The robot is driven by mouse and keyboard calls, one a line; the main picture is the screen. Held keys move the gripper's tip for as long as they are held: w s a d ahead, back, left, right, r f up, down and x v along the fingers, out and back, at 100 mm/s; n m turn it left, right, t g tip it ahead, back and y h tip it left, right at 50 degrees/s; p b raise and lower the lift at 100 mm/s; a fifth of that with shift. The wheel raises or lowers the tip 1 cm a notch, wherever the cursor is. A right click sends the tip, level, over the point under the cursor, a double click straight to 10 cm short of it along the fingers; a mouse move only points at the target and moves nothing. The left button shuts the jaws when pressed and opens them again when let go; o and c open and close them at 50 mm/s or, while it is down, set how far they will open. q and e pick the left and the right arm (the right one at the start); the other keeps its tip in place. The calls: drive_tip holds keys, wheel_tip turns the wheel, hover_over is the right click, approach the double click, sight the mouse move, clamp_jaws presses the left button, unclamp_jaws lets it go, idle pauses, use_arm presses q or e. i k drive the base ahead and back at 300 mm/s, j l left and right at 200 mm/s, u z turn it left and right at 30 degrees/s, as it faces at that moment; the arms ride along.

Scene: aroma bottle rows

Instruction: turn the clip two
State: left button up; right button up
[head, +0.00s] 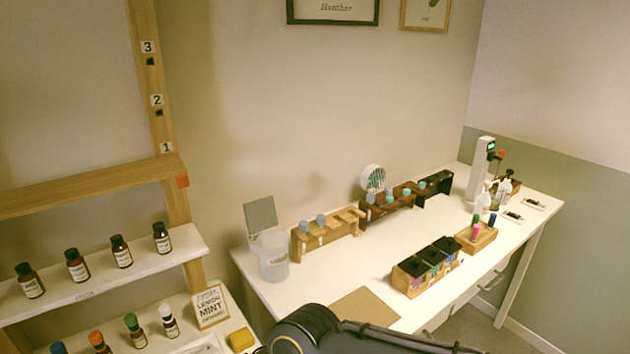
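A wooden post (146,29) stands upright at the left in the head view. It carries white number labels: 3 (148,47) at the top, 2 (157,100) below it and 1 (166,148) lowest. A small dark clip (159,113) sits just under the label 2; its exact turn is too small to tell. A similar dark clip (150,62) sits under the label 3. Neither of my grippers shows in the head view. Only a dark part of my arm shows at the bottom middle, well below and right of the post.
A wooden rail (93,187) with an orange end joins the post. Below it are white shelves (98,271) with several bottles. A white desk (337,272) at the right holds racks, boxes and a clear jar (273,262). The space before the post is clear.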

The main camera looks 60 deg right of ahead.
sight(407, 192)
drive_tip(key=k+l+u, duration=0.2)
drive_tip(key=l, duration=0.35)
drive_tip(key=k+l+u, duration=0.2)
drive_tip(key=l, duration=0.3)
drive_tip(key=k+l+u, duration=0.2)
drive_tip(key=l, duration=0.25)
drive_tip(key=k+l+u, duration=0.25)
drive_tip(key=k+l, duration=0.7)
drive_tip(key=l, duration=0.15)
drive_tip(key=k+l, duration=0.6)
drive_tip(key=l, duration=0.15)
drive_tip(key=k+l, duration=0.55)
drive_tip(key=l, duration=0.15)
